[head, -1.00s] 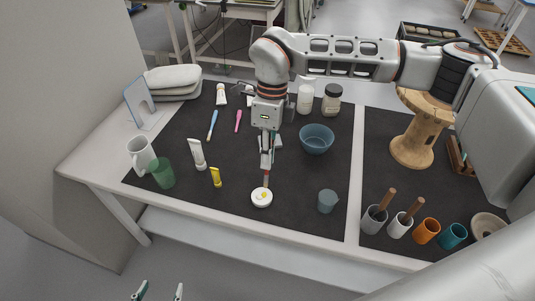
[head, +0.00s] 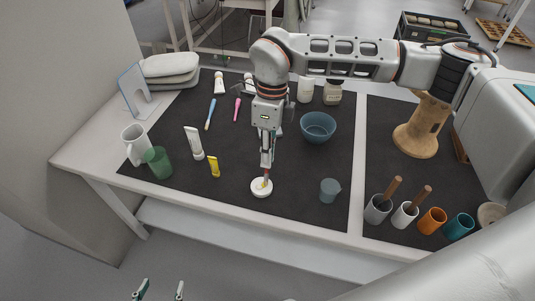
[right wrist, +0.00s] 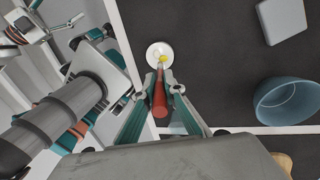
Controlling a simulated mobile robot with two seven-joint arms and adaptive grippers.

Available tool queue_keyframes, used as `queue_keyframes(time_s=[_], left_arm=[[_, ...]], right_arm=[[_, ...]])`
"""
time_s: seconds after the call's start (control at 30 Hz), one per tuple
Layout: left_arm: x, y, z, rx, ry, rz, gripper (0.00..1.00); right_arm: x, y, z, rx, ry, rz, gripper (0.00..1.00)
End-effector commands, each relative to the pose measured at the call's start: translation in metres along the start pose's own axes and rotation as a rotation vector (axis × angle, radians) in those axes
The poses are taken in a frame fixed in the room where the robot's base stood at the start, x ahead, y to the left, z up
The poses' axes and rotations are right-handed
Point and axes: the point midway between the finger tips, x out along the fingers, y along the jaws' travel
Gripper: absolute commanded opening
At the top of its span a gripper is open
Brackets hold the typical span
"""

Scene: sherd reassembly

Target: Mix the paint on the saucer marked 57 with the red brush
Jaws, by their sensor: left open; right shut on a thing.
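A small white saucer (head: 262,193) sits near the front edge of the dark mat; no number on it is readable. It also shows in the right wrist view (right wrist: 153,50), with yellow paint (right wrist: 163,59) on it. My right gripper (head: 266,163) is above the saucer, shut on the red brush (right wrist: 159,97), which points down. The brush tip is over the saucer at the paint; I cannot tell whether it touches. My left gripper (head: 160,291) is open and empty, low at the bottom of the head view, off the table.
A yellow tube (head: 214,167) and a white tube (head: 194,143) lie left of the saucer. A grey-blue cup (head: 330,190) stands to its right, a blue bowl (head: 318,127) behind. A white mug (head: 135,145) and green cup (head: 158,162) stand at the left.

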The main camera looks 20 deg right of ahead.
Motion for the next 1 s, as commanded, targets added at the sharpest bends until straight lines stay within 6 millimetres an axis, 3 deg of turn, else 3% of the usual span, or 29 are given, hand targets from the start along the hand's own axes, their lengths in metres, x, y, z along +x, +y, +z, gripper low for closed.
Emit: queue_keyframes(time_s=[1.0], left_arm=[[0.0015, 0.0006, 0.0047, -0.001, -0.005, 0.001, 0.59]], right_arm=[[0.0071, -0.0014, 0.0001, 0.000, 0.000, 0.000, 0.00]])
